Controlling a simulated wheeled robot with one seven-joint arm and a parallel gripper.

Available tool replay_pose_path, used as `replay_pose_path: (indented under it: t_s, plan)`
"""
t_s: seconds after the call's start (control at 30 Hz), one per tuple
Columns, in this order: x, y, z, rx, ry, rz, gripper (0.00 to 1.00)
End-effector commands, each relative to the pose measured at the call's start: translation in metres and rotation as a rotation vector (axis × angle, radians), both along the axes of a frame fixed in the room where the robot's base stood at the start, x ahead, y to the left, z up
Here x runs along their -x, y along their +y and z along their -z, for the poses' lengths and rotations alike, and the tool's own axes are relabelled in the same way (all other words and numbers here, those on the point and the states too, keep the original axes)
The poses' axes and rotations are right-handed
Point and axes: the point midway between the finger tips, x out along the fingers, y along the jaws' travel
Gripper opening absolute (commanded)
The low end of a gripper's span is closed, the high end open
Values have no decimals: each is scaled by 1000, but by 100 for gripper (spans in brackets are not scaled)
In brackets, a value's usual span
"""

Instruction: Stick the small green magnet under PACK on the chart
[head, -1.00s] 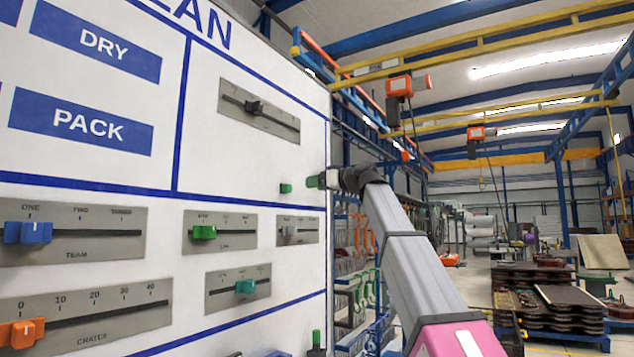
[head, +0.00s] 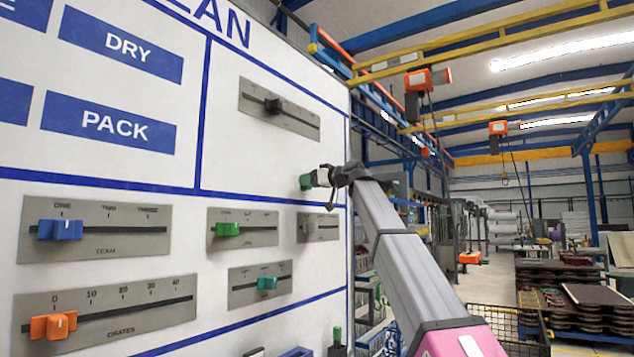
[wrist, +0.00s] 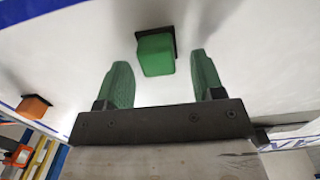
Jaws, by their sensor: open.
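The small green magnet (head: 306,182) is on the white board, right of the lettered labels and below the upper grey slider. In the wrist view, the magnet (wrist: 156,54) is a green block on a dark square base against the white surface. My gripper (head: 318,179) is close to the board at the magnet. In the wrist view my gripper (wrist: 160,62) is open, with one green finger on each side of the magnet and gaps on both sides. The blue PACK label (head: 114,125) is at the upper left of the board, under DRY (head: 127,45). White space shows below PACK.
Sliders stick out of the board: the blue-knobbed TEAM slider (head: 100,230), orange-knobbed CRATES slider (head: 125,305), and smaller ones with green, teal and grey knobs. An orange block (wrist: 33,107) shows in the wrist view. The board's right edge is just beyond my gripper.

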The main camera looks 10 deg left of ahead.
Motion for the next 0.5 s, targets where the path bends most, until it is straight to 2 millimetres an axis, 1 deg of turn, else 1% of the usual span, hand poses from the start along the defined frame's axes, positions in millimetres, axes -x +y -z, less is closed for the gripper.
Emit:
replay_pose_path:
  t_s: [0.27, 0.3, 0.37, 0.4, 0.43, 0.47, 0.5]
  plan:
    - [0, 2, 0, 0, 0, 0, 62]
    - [-1, 2, 0, 0, 0, 0, 58]
    - [-1, 2, 0, 0, 0, 0, 39]
    - [-1, 2, 0, 0, 0, 0, 26]
    - [-1, 2, 0, 0, 0, 0, 16]
    - [-1, 2, 0, 0, 0, 0, 9]
    - [-1, 2, 0, 0, 0, 0, 9]
